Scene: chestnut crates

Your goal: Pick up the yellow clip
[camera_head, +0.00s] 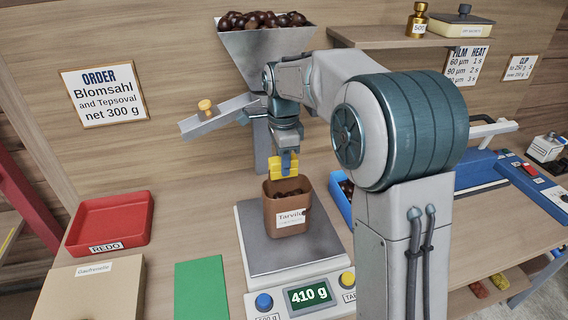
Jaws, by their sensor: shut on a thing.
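My gripper (288,163) is above the back rim of the brown bag, pointing down with blue fingers. It is shut on a blocky yellow piece, which looks like the yellow clip (277,171). The fingers hide part of the clip. The clip's lower edge is close to the bag's rim; I cannot tell whether they touch.
The scale (310,255) reads 410 g. A chestnut hopper (262,52) and its chute (220,119) stand behind. A red REDO tray (107,222), a cardboard box (92,290) and a green mat (201,288) lie left. A blue bin (340,203) is right of the bag, partly hidden by my arm.

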